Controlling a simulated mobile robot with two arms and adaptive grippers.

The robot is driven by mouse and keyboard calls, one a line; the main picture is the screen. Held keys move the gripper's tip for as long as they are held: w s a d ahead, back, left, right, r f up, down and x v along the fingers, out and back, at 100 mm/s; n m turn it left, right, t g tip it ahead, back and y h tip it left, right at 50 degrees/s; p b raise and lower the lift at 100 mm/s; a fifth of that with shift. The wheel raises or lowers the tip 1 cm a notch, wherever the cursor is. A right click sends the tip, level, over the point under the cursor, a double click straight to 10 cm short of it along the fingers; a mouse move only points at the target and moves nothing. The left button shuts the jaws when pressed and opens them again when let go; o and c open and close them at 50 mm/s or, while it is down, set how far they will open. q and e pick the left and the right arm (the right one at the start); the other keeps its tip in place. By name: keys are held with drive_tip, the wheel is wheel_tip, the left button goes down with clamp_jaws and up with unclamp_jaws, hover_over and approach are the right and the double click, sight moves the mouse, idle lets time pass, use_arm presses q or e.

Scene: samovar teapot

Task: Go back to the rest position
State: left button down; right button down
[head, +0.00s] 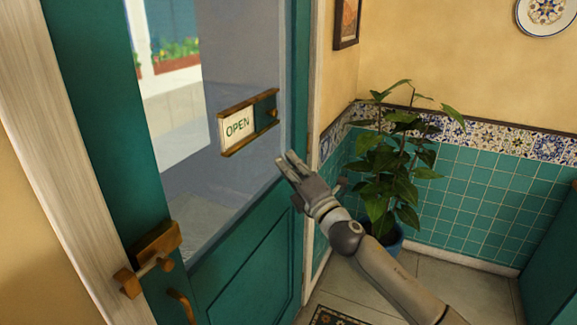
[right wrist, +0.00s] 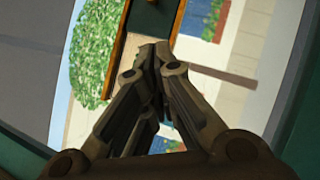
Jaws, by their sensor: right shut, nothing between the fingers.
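My right gripper (head: 290,165) is in front of the glass of a green door (head: 245,275), just below and to the right of an OPEN sign (head: 237,128). Its fingers are shut and empty. In the right wrist view the shut fingers (right wrist: 155,50) point at the glass, and part of the sign's wooden frame (right wrist: 122,45) shows behind them. In the head view a visible gap separates the fingertips from the sign. My left gripper is not in view.
A wooden latch (head: 155,245) and a handle (head: 181,305) are on the door at lower left. A potted plant (head: 395,165) stands right of the door, close behind my right arm. A tiled wall (head: 480,195) is behind it. Floor (head: 470,290) shows at lower right.

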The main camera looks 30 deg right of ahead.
drive_tip(key=shift+s+a+r, duration=0.1)
idle(0.3)
